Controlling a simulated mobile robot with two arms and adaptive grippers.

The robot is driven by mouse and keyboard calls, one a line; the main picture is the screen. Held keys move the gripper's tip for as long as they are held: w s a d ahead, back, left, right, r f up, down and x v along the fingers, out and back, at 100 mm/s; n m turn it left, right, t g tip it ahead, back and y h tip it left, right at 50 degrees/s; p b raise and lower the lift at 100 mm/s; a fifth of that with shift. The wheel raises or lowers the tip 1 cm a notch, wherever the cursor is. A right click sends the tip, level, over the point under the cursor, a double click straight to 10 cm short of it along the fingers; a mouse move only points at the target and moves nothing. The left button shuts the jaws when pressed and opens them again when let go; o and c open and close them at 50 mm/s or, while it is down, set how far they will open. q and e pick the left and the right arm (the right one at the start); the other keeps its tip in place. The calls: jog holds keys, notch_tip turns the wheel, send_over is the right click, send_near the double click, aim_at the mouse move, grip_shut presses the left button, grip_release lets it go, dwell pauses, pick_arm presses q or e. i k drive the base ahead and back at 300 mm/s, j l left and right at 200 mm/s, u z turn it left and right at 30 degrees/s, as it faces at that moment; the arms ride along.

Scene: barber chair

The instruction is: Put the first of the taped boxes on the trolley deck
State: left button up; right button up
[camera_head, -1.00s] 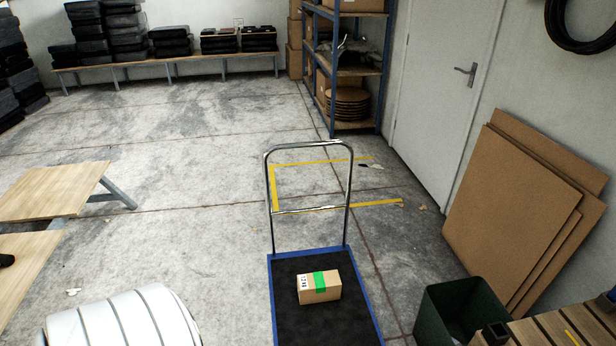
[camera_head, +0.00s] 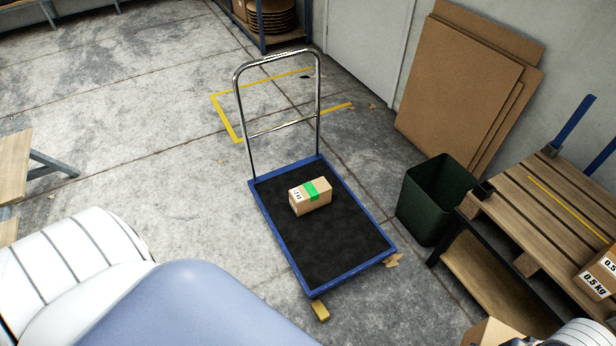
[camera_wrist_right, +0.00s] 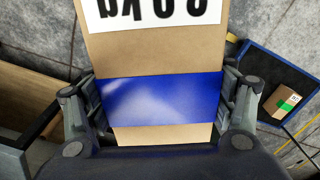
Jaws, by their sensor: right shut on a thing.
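My right gripper (camera_wrist_right: 160,97) is shut on a cardboard box (camera_wrist_right: 150,56) with a wide blue tape band, one finger at each side. Its white label is upside down and cut off by the top edge. The trolley deck (camera_head: 343,248) is black with a blue rim and a chrome handle at its far end. A small box with green tape (camera_head: 311,197) sits on the deck toward the handle end. The deck (camera_wrist_right: 262,66) and green-taped box (camera_wrist_right: 280,102) also show at the right of the right wrist view, apart from the held box. My left gripper is out of view.
A dark green bin (camera_head: 432,200) stands right of the trolley. A slatted wooden bench (camera_head: 545,190) with a box marked 0.5 kg (camera_head: 598,274) is at the right. Cardboard sheets (camera_head: 460,85) lean on the wall. Floor left of the trolley is clear.

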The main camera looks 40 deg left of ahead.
aim_at(335, 240)
jog(key=j+z, duration=0.1)
jog(key=j, duration=0.45)
jog(key=k+j+z, duration=0.1)
jog(key=j, duration=0.4)
jog(key=k+j+z, duration=0.1)
jog(key=j, duration=0.45)
jog(key=i+j+z, duration=0.1)
jog(key=j, duration=0.6)
jog(key=j+z, duration=0.15)
jog(key=j, duration=0.55)
jog(key=i+j, duration=0.2)
jog(key=j, duration=0.15)
jog(key=i+j+z, duration=0.1)
jog(key=i+j, duration=0.35)
jog(key=j, duration=0.3)
jog(key=i+j+z, duration=0.1)
jog(key=j, duration=0.25)
jog(key=i, duration=0.1)
